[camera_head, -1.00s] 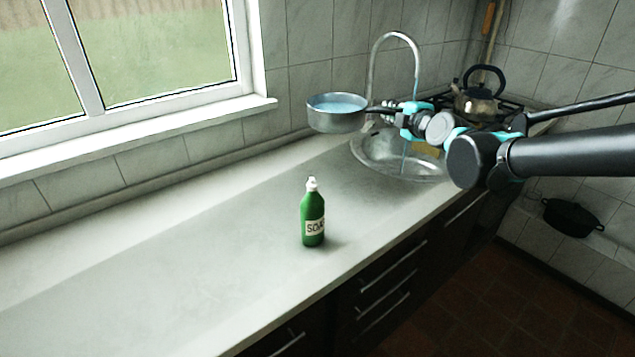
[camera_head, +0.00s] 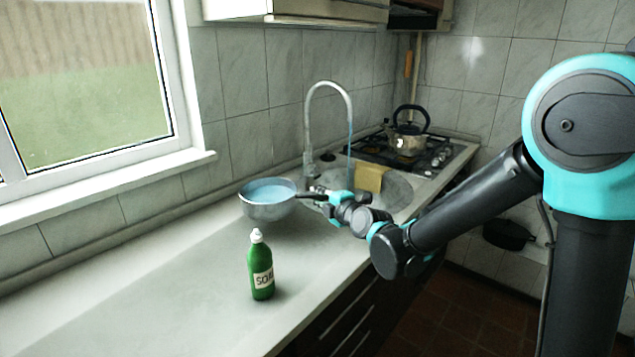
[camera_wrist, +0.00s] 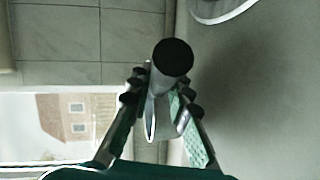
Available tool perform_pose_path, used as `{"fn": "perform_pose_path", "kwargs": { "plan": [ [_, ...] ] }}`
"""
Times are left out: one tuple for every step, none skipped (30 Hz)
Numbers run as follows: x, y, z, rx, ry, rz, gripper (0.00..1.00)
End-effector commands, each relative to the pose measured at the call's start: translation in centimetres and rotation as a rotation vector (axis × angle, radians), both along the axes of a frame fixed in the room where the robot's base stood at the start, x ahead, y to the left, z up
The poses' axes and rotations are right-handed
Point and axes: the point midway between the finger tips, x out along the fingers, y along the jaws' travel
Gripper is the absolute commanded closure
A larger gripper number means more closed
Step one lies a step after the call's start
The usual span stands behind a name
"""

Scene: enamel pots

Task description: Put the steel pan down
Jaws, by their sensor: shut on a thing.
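The steel pan (camera_head: 271,211) is at the middle left of the head view, level and filled with bluish water. It is low at the back of the counter, left of the sink; whether its base touches the counter I cannot tell. My gripper (camera_head: 326,197) is shut on the pan's handle, to the right of the bowl. In the wrist view my gripper (camera_wrist: 160,98) has its fingers on either side of the handle, whose round black end (camera_wrist: 173,58) faces the camera. The pan's bowl is not clearly seen there.
A green soap bottle (camera_head: 262,272) stands on the counter (camera_head: 170,290), in front of the pan. The sink (camera_head: 398,192) and tap (camera_head: 309,130) are to the right, with water running. A kettle (camera_head: 407,143) sits on the stove beyond. The counter's left part is clear.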

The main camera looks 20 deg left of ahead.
Motion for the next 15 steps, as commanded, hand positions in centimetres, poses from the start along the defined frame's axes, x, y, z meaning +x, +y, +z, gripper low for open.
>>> {"fn": "perform_pose_path", "kwargs": {
  "plan": [
    [0.1, 0.0, -0.8, 0.004, 0.001, -0.002, 1.00],
    [0.1, 0.1, -1.2, 0.004, 0.001, -0.002, 1.00],
    [0.1, 0.0, -1.7, 0.004, 0.001, -0.002, 1.00],
    [0.1, 0.0, -2.1, 0.004, 0.001, -0.002, 1.00],
    [0.1, 0.0, -2.4, 0.004, 0.001, -0.002, 1.00],
    [0.1, 0.0, -2.8, 0.004, 0.001, -0.002, 1.00],
    [0.1, 0.0, -3.0, 0.004, 0.001, -0.002, 1.00],
    [0.1, 0.0, -3.2, 0.004, 0.001, -0.002, 1.00],
    [0.1, 0.0, -3.5, 0.004, 0.001, -0.002, 1.00],
    [0.1, 0.0, -3.6, 0.004, 0.001, -0.002, 1.00],
    [0.0, 0.0, -3.7, 0.004, 0.001, -0.002, 1.00],
    [0.0, 0.0, -3.8, 0.004, 0.001, -0.002, 1.00],
    [0.0, 0.0, -3.8, 0.004, 0.001, -0.002, 1.00],
    [0.0, 0.0, -4.0, 0.004, 0.001, -0.002, 1.00],
    [0.1, 0.0, -4.2, 0.004, 0.001, -0.002, 1.00]
  ]
}}
